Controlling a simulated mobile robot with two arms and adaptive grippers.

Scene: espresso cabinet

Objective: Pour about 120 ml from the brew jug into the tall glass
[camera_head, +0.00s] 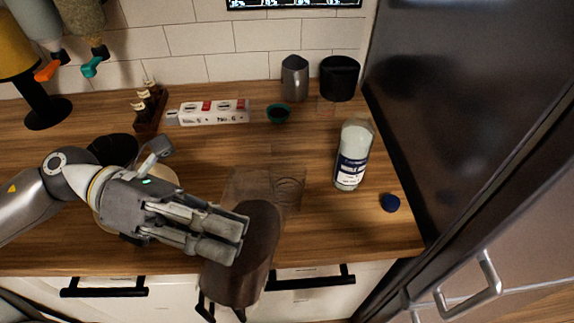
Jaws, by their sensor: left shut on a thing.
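My left gripper (240,240) comes in from the left and is shut on the brew jug (254,258), a dark brown vessel. The jug is held over the counter's front edge and looks tilted. The gripper's fingers cover its left side. A clear, faint vessel, which looks like the tall glass (288,190), is on the wooden counter just behind the jug. The jug overlaps part of it in the picture. I cannot see any liquid stream or a fill level in the glass. My right gripper is not in view.
A labelled bottle (352,156) stands right of the glass, with a blue cap (390,202) beside it. A white box strip (213,112), a small green bowl (278,113), a grey container (295,78) and a black container (339,78) stand behind. A dark tall panel (470,100) bounds the right.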

